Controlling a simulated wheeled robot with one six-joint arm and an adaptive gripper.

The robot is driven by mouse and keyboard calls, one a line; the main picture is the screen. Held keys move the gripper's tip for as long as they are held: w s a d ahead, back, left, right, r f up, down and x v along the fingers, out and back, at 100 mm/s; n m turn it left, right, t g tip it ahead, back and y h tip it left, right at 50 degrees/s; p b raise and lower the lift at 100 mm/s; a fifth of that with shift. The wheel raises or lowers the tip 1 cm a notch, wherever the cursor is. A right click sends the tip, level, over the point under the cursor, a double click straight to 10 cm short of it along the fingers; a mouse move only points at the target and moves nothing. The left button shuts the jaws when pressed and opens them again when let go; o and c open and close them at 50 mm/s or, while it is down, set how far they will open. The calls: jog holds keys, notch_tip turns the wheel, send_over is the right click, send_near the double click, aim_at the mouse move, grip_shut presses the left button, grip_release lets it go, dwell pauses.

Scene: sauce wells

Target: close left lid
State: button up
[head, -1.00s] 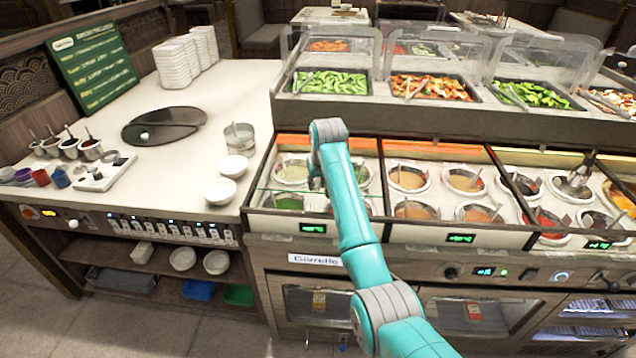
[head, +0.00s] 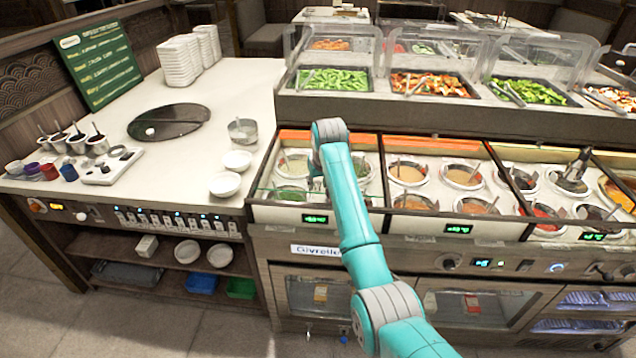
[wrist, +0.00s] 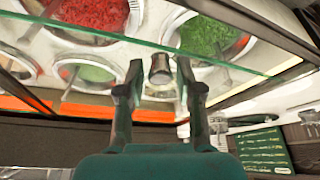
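The left sauce well section (head: 262,208) is at the middle left of the head view, with several sauce pots inside. A clear glass lid with a green edge (head: 268,189) lies over it; the edge (wrist: 75,36) also crosses the wrist view. How far the lid is open I cannot tell. A small metal knob (wrist: 160,75) shows between my fingers in the wrist view. My gripper (wrist: 159,66) is open, with a finger on each side of the knob and gaps beside it. In the head view my arm hides most of my gripper (head: 318,184) and the knob.
More wells (head: 435,225) with sauces and ladles continue to the right, with a metal handle (head: 577,165) at the far right. White bowls (head: 225,184) and a metal pot (head: 242,130) stand on the left counter. Salad trays under clear guards (head: 332,80) stand behind.

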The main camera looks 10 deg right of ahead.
jog(key=v, duration=1.2)
